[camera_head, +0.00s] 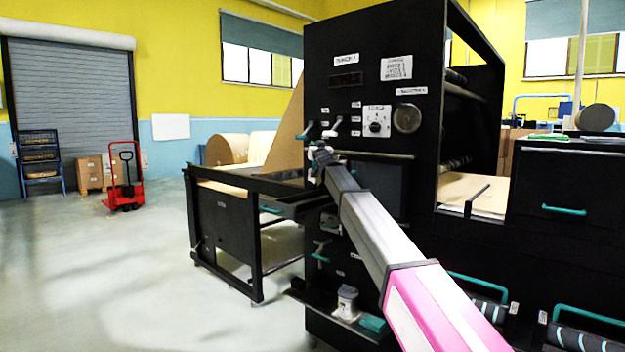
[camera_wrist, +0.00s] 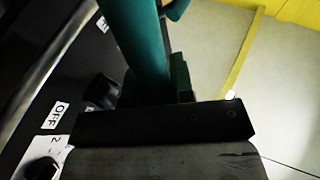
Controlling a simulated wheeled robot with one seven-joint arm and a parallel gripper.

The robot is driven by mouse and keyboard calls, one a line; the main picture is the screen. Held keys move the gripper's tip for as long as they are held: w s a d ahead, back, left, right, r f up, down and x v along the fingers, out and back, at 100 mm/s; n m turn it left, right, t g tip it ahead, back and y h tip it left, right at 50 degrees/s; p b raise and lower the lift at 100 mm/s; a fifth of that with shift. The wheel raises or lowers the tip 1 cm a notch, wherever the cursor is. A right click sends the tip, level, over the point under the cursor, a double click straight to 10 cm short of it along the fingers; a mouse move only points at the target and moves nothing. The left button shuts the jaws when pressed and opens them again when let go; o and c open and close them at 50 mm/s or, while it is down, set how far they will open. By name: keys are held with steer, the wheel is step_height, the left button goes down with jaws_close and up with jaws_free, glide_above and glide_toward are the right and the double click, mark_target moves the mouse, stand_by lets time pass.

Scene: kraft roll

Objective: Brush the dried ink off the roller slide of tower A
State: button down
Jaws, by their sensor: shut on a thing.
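The black tower (camera_head: 345,90) fills the middle of the head view, with labels, small levers and a dial on its face. My gripper (camera_head: 318,160) is up at this face, left of the dial and small in the head view. In the wrist view it is shut on a teal handle (camera_wrist: 145,45) close to the panel; whether the handle belongs to a lever or a loose tool I cannot tell. Slides with striped rollers (camera_head: 490,290) and teal handles sit low at the right. No brush or dried ink can be made out.
A black table frame (camera_head: 228,215) stands left of the tower. A low ledge holds a grey item (camera_head: 347,303) and a teal block (camera_head: 374,323). A red pallet truck (camera_head: 125,190) and cartons stand far left. The floor at front left is free.

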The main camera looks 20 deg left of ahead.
steer(key=shift+f, duration=0.45)
steer(key=shift+r, duration=0.15)
